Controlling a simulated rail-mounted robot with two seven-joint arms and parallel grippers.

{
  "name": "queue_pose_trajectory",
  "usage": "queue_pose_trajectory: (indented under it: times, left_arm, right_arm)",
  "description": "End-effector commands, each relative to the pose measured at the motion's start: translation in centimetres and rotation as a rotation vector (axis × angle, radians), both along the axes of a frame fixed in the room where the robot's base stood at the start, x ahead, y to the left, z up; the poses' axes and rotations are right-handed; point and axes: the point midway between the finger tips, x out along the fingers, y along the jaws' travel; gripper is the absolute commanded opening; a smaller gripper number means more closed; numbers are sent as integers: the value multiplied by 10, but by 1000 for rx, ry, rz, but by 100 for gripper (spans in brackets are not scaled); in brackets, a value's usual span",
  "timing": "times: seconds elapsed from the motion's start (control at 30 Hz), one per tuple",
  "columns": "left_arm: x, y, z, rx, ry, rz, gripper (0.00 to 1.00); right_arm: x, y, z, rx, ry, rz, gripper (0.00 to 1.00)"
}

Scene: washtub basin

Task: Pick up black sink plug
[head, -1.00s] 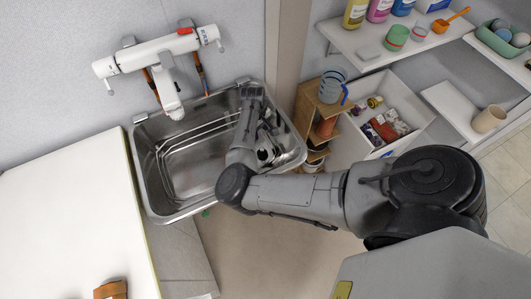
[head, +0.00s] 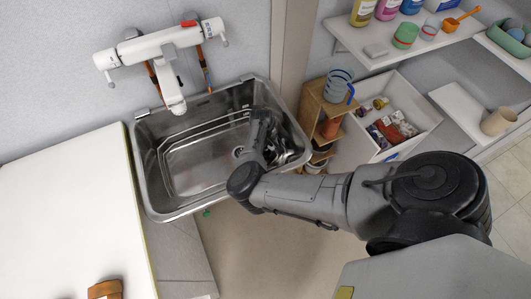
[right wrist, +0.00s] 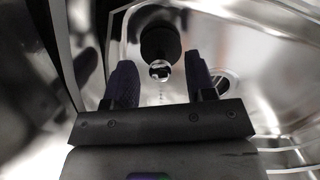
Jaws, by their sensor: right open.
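The black sink plug (right wrist: 160,42) shows in the right wrist view as a dark round piece with a shiny metal fitting, and a thin beaded line runs down from it. My right gripper (right wrist: 160,82) is open, its two dark fingers on either side below the plug in the picture. The plug lies beyond the gap between the fingertips, and nothing is held. In the head view my right gripper (head: 272,152) is inside the steel basin (head: 165,205) near its right side. I cannot make out the plug in the head view. My left gripper is not in view.
A drain opening (right wrist: 226,86) shows right of the fingers. A wire rack (head: 170,165) lies in the basin. A white tap unit (head: 160,45) hangs above. A wooden shelf (head: 312,105) stands close at the right. A white counter (head: 70,210) is at the left.

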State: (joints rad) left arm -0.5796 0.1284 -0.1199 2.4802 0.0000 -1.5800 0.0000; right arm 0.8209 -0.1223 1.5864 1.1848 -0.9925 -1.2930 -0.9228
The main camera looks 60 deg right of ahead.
Motion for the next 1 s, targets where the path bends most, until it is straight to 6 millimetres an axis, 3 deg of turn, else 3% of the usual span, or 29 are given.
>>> queue_pose_trajectory:
  times: [0.13,0.4,0.93,1.0]
  left_arm:
    - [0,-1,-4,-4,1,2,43]
    - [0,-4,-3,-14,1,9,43]
    - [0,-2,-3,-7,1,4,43]
    - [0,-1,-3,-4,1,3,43]
  right_arm:
    - [-1,1,-11,0,1,0,50]
    - [-2,1,-12,0,0,0,50]
    - [-2,1,-12,0,0,0,1]
    - [-2,0,-12,0,0,0,0]
